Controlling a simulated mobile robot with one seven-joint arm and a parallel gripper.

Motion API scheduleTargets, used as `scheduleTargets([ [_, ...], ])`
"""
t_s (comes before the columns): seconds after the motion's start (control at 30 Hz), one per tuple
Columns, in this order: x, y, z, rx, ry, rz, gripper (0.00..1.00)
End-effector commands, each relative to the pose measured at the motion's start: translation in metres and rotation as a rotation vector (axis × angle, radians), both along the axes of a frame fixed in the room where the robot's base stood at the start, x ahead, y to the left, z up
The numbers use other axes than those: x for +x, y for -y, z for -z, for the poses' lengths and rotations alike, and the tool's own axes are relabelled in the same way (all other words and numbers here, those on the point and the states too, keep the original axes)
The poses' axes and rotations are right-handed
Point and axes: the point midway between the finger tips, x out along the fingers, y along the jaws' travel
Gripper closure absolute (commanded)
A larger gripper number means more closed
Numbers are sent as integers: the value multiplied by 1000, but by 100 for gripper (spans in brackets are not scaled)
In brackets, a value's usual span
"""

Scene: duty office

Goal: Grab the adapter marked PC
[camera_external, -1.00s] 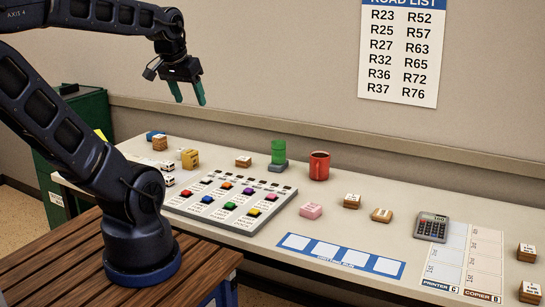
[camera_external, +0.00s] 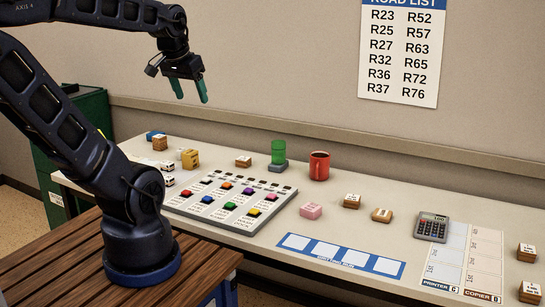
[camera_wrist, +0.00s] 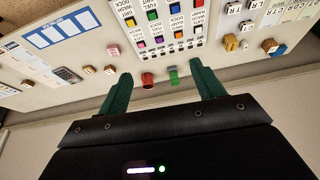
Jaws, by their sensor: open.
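My gripper (camera_external: 192,97) is open and empty, high above the back left of the table. In the wrist view its two green fingers (camera_wrist: 161,70) are spread apart with nothing between them. Several small tan blocks with white labels lie on the table: a block at the back left (camera_external: 159,143), one behind the button board (camera_external: 243,161), two right of the pink block (camera_external: 351,201) (camera_external: 381,215), and two at the right edge (camera_external: 526,253) (camera_external: 530,292). Their labels are too small to read, so I cannot tell which is marked PC.
A board of coloured buttons (camera_external: 230,198) fills the table's left middle.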

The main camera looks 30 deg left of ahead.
Motion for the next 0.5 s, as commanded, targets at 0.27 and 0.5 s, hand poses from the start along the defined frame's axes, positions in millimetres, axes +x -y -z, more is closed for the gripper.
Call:
scheduleTargets([
  [0.27,64,-21,-16,98,-60,131,33],
  [0.5,126,-47,-21,173,-117,265,33],
])
